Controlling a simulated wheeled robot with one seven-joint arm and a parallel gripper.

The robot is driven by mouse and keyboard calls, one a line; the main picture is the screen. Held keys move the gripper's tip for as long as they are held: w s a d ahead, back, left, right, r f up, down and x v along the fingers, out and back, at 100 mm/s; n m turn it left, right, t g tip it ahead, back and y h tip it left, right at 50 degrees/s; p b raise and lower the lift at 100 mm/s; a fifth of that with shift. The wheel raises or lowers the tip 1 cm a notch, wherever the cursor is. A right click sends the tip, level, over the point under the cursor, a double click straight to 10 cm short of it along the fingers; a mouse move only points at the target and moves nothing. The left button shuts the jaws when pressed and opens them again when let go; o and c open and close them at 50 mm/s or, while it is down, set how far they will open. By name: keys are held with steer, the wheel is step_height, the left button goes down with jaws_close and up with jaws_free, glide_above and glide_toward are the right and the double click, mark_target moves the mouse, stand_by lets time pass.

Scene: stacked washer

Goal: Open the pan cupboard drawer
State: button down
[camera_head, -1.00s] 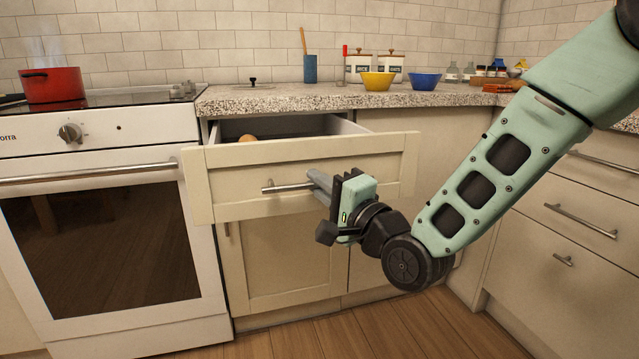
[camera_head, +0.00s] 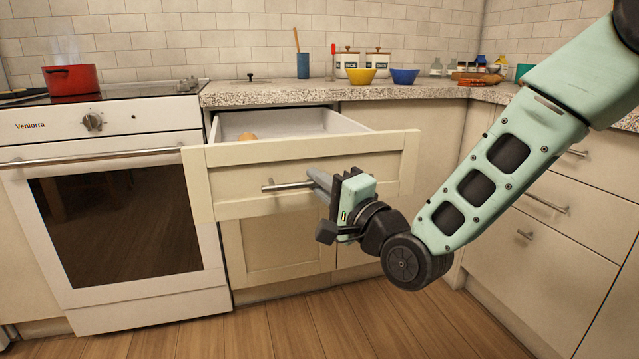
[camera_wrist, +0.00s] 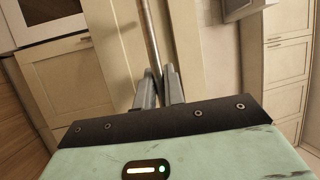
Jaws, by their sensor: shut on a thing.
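The cream drawer (camera_head: 235,180) beneath the counter stands pulled out, with its white inside (camera_head: 290,124) showing. My gripper (camera_head: 318,180) is shut on the right part of this handle. In the wrist view the handle (camera_wrist: 149,40) runs down between the two grey fingers (camera_wrist: 158,88). The fingers hide the handle's right end in the head view.
The oven (camera_head: 120,220) stands left of the drawer, with a red pot (camera_head: 70,79) on its hob. The counter (camera_head: 290,93) holds a yellow bowl (camera_head: 361,76) and a blue bowl (camera_head: 404,77). Other drawers (camera_head: 545,202) are at right. The wooden floor (camera_head: 290,330) in front is clear.

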steer(key=shift+f, duration=0.1)
steer(key=c, duration=1.5)
jaws_free()
steer(key=shift+s+d, duration=0.1)
steer(key=r+p+v, duration=0.1)
steer(key=p+v, duration=0.4)
steer(key=v, duration=0.3)
steer(key=shift+s+d+f, duration=0.2)
steer(key=shift+d, duration=0.05)
steer(key=shift+s+d+p, duration=0.15)
steer(key=shift+d+p, duration=0.05)
steer(key=shift+p, duration=0.95)
